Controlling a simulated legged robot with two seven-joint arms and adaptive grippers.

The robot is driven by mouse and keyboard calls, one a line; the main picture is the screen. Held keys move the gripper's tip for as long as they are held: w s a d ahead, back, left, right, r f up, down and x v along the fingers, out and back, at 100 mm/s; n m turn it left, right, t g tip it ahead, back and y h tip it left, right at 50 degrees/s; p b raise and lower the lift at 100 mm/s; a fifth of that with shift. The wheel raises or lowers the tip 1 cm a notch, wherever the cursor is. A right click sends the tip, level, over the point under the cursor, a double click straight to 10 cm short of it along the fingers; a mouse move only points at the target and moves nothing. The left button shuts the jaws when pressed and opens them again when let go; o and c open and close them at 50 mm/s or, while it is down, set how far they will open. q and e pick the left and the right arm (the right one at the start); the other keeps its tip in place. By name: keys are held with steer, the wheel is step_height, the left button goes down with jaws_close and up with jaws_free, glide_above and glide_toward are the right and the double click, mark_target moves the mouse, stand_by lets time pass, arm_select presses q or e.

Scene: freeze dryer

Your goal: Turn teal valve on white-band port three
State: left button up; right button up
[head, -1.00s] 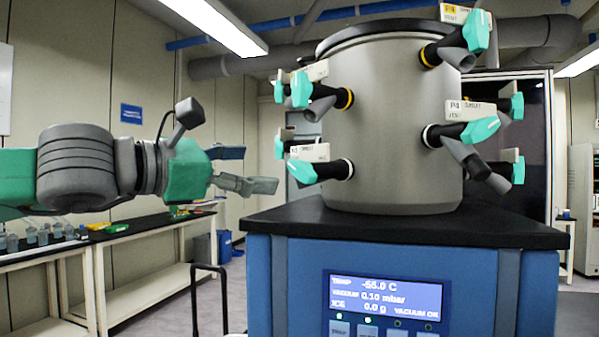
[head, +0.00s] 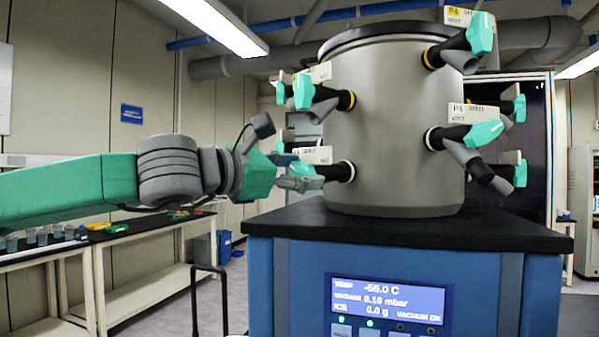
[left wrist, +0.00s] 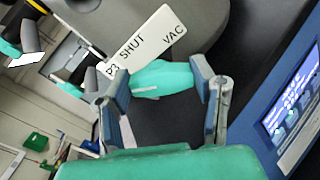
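The teal valve (left wrist: 160,78) of port three sits below a white plate (left wrist: 143,46) reading P3, SHUT and VAC in the left wrist view. In the head view this port (head: 337,172), with a white band, is at the lower left of the grey chamber; its teal handle is partly hidden by my gripper. My left gripper (head: 298,171) is open at the handle. In the left wrist view its two fingers (left wrist: 162,80) stand on either side of the handle, close to it; I cannot tell whether they touch it. My right gripper is in neither current view.
The grey chamber (head: 390,130) stands on a black top (head: 420,230) over a blue cabinet with a display (head: 387,300). A yellow-band port (head: 340,99) sits just above port three. Other teal-handled ports are at right. A side bench (head: 150,222) stands at left.

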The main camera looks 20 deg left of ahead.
arm_select(q)
steer(key=shift+w+a, duration=0.1)
steer(key=shift+c, duration=0.9)
steer(key=shift+r, duration=0.1)
steer(key=m+p, duration=0.1)
steer(key=m, duration=0.3)
steer(key=shift+m, duration=0.3)
steer(key=m, duration=0.4)
steer(key=shift+d+f+p, duration=0.2)
steer(key=shift+f+p, duration=0.1)
steer(key=shift+p, duration=0.1)
steer(key=shift+f+m, duration=0.2)
steer(key=shift+m, duration=1.3)
steer(key=shift+f, duration=0.15)
steer(key=o, duration=1.2)
steer(key=shift+c, duration=0.2)
